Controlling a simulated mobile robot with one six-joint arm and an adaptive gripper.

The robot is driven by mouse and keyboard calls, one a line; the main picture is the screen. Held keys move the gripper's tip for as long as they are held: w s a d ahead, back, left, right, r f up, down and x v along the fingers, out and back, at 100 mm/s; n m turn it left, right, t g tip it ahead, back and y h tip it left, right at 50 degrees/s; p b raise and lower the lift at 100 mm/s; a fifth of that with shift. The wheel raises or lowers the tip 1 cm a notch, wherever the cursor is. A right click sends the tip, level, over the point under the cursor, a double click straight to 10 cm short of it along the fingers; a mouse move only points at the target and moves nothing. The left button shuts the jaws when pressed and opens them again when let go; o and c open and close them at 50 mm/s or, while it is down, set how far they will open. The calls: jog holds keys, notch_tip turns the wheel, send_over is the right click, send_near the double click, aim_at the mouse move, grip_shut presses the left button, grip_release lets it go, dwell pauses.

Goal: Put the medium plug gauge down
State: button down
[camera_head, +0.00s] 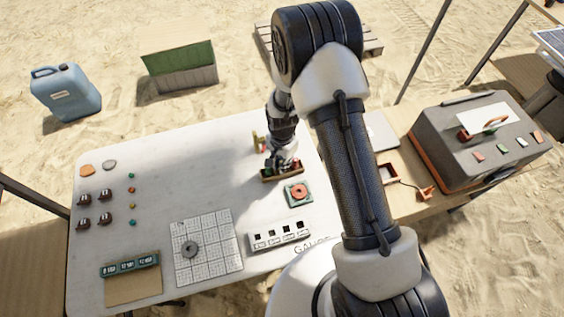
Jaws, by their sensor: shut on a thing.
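My gripper (278,162) points down at the right part of the white table, low over a small wooden rack (282,176). The rack holds small parts with dark, red and green spots. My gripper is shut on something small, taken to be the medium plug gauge. The gauge itself is mostly hidden by the fingers and cannot be made out clearly. I cannot tell whether it touches the rack or hangs just above it.
A small yellowish stand (257,144) is close behind my gripper. The table's middle (190,180) is clear.

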jog(key=shift+f, duration=0.2)
jog(key=c, duration=1.7)
grip_release()
jog(key=shift+o, duration=0.2)
jog(key=shift+r, duration=0.15)
notch_tip(320, 180, up, 12)
jog(key=p, duration=0.3)
jog(key=s+d+r+n+t, duration=0.1)
jog(key=s+d+r+n, duration=0.15)
jog(key=r, duration=0.75)
jog(key=s+d+r+n+t, duration=0.1)
jog(key=s+d+r, duration=0.2)
jog(key=r, duration=0.8)
jog(key=s+d+r+n+t, duration=0.1)
jog(key=s+d+r+n, duration=0.1)
jog(key=s+r, duration=0.3)
jog(key=s+d+r+n+t, duration=0.1)
jog(key=s+r, duration=0.4)
jog(key=s, duration=0.7)
jog(key=shift+s+d+n+t, duration=0.3)
jog(key=shift+d+n, duration=0.25)
jog(key=shift+n, duration=0.5)
